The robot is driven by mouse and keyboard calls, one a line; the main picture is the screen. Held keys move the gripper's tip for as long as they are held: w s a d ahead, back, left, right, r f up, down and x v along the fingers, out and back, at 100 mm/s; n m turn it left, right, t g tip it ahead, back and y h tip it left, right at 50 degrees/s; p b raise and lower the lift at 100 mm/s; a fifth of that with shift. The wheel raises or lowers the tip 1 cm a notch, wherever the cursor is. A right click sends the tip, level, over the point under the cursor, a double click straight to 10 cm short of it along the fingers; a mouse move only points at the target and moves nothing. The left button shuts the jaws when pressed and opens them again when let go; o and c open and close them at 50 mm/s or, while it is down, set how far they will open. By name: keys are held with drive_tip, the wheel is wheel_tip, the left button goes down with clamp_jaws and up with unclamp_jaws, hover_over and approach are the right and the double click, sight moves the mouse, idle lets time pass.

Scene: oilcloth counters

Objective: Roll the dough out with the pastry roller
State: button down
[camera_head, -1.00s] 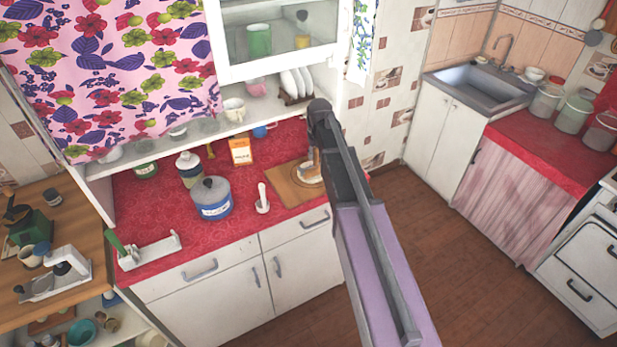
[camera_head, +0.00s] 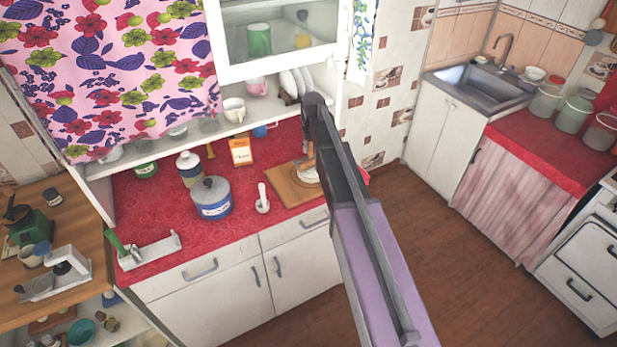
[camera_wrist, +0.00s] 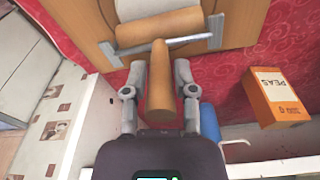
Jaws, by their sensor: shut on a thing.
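The pastry roller has a wooden handle (camera_wrist: 159,85), a metal bracket (camera_wrist: 217,30) and a wooden cylinder (camera_wrist: 160,28). My gripper (camera_wrist: 161,66) is shut on the handle. In the wrist view the cylinder lies against the near edge of the pale dough (camera_wrist: 150,7); whether it presses on it I cannot tell. The dough is on a wooden board (camera_wrist: 85,28). In the head view the dough (camera_head: 306,174) shows on the board (camera_head: 285,185), partly hidden by my arm, which also hides the gripper and most of the roller.
The orange peas box (camera_wrist: 274,97) and a blue mug (camera_wrist: 209,124) stand near my gripper. On the red counter are a mortar with pestle (camera_head: 262,204), a blue and white pot (camera_head: 212,200) and a canister (camera_head: 189,170). A shelf (camera_head: 220,124) and cabinet hang behind.

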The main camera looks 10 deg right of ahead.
drive_tip(key=shift+w+a+f, duration=0.1)
drive_tip(key=shift+w+a, duration=0.15)
drive_tip(key=shift+w, duration=0.55)
drive_tip(key=shift+s, duration=0.15)
drive_tip(key=shift+s+d, duration=0.2)
drive_tip(key=shift+s, duration=0.45)
drive_tip(key=shift+s+d, duration=0.2)
drive_tip(key=shift+s, duration=0.4)
drive_tip(key=s, duration=0.1)
drive_tip(key=s+d, duration=0.1)
drive_tip(key=s, duration=0.1)
drive_tip(key=shift+w, duration=0.1)
